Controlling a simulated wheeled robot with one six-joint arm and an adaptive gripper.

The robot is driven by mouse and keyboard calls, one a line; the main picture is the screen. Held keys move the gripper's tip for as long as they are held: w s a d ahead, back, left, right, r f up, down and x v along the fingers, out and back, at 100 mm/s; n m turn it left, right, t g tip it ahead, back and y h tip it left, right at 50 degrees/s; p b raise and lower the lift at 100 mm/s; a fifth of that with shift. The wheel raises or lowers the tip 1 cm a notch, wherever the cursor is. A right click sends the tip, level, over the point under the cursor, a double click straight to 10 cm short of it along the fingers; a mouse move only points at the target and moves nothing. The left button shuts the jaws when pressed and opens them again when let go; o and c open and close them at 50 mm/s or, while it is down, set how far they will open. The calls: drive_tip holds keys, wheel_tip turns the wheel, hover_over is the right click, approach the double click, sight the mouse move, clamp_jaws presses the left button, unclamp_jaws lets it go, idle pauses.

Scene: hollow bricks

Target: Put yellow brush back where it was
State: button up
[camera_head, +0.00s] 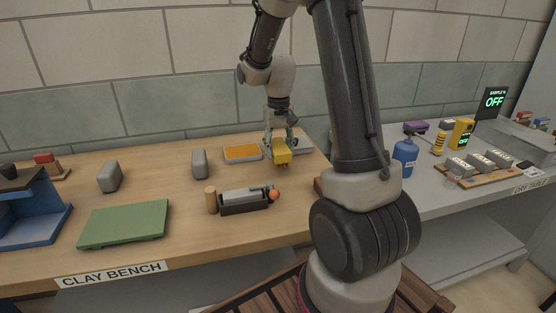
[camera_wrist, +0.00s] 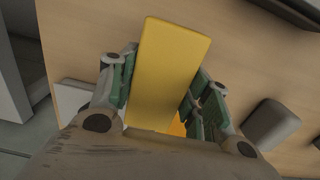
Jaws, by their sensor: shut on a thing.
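My gripper (camera_head: 279,143) is shut on the yellow brush (camera_head: 283,156) over the back right of the wooden clay bench. In the wrist view the brush (camera_wrist: 167,75) shows as a long yellow block between the green-padded fingers of my gripper (camera_wrist: 160,92). Its bristles cannot be made out clearly. An orange-topped tray (camera_head: 242,153) lies just left of the brush, and a pale grey slab (camera_head: 301,146) lies partly behind my gripper. I cannot tell whether the brush touches the bench.
A grey holder (camera_head: 243,202) with a wooden cylinder (camera_head: 211,200) and an orange ball (camera_head: 274,195) lies in front. A green board (camera_head: 124,223) and grey bricks (camera_head: 199,163) are left. The dry table (camera_head: 440,195) at right holds a blue bottle (camera_head: 405,157).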

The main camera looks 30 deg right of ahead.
sight(279, 145)
drive_tip(key=shift+f, duration=1.9)
drive_tip(key=shift+f, duration=0.2)
drive_tip(key=o, duration=0.9)
wheel_tip(279, 145, up, 12)
drive_tip(key=shift+r, duration=0.1)
drive_tip(key=s+a+r+n+t, duration=0.2)
drive_tip(key=s+a+r, duration=0.1)
drive_tip(key=s+r, duration=0.75)
drive_tip(key=s+a+f+n+t, duration=0.1)
drive_tip(key=s+a+t, duration=0.1)
drive_tip(key=s, duration=1.1)
drive_tip(key=shift+f, duration=0.25)
